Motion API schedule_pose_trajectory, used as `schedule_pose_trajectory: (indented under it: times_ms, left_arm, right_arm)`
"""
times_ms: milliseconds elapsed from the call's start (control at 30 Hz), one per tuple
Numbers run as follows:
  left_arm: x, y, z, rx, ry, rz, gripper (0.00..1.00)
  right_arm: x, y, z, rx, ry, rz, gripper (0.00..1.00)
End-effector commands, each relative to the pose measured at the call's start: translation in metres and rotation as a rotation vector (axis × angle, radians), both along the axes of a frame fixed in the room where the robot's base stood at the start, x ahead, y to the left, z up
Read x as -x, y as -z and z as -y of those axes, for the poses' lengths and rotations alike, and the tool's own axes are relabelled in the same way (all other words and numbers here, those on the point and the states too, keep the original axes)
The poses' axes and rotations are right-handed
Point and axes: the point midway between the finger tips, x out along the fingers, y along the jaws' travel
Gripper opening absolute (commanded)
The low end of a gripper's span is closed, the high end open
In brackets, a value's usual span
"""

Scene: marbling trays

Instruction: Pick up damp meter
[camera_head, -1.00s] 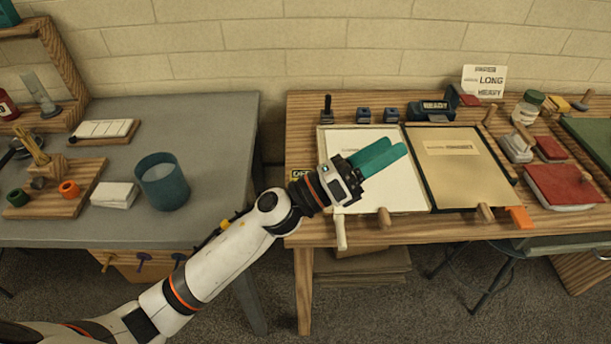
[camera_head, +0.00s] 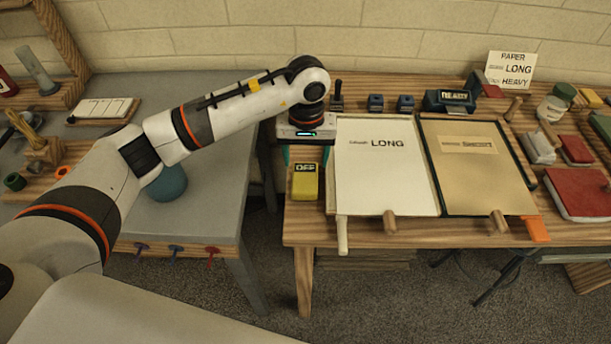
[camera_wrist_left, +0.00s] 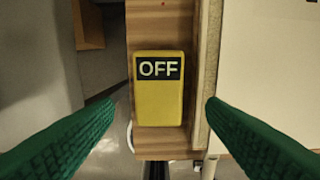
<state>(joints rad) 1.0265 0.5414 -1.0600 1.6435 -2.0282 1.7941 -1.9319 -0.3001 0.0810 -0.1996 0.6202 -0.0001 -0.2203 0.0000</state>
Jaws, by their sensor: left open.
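The damp meter is most likely the yellow block with a black OFF display (camera_head: 305,186), lying on the left front edge of the wooden table beside the white tray. In the left wrist view the yellow meter (camera_wrist_left: 158,103) lies centred between the fingers. My left gripper (camera_head: 305,156) points down just behind and above the meter, with its teal fingers apart and empty. In the left wrist view the gripper (camera_wrist_left: 158,108) has a green finger on each side, clear of the meter. My right gripper is not in view.
A white tray marked LONG (camera_head: 385,185) stands close to the meter's right, and a tan tray marked SHORT (camera_head: 487,185) beyond it. A gap separates the wooden table from the grey table (camera_head: 215,130). A blue cup (camera_head: 167,184) is partly hidden by my left arm.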

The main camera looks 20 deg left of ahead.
Motion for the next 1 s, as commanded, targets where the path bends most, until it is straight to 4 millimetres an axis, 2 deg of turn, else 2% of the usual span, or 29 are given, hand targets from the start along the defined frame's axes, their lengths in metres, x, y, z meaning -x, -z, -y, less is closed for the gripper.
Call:
schedule_pose_trajectory:
  times_ms: [100, 333, 467, 600, 900, 1000]
  left_arm:
    - [0.001, 0.015, 0.001, 0.002, -0.001, -0.003, 0.65]
    - [0.001, 0.032, 0.0, 0.004, -0.002, -0.003, 0.65]
    - [0.002, 0.052, -0.002, 0.004, -0.003, -0.005, 0.65]
    - [0.001, 0.071, -0.002, 0.005, -0.002, -0.003, 0.65]
    - [0.0, 0.076, -0.002, 0.005, 0.0, 0.001, 0.65]
    - [0.0, 0.076, -0.002, 0.005, 0.0, 0.001, 0.49]
  right_arm:
    - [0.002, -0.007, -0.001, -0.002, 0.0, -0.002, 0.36]
    - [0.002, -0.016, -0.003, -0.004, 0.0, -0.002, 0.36]
    - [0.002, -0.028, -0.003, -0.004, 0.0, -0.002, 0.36]
    - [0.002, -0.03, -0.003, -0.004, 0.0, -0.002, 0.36]
    - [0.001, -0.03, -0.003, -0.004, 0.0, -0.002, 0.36]
    - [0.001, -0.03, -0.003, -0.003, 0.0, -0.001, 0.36]
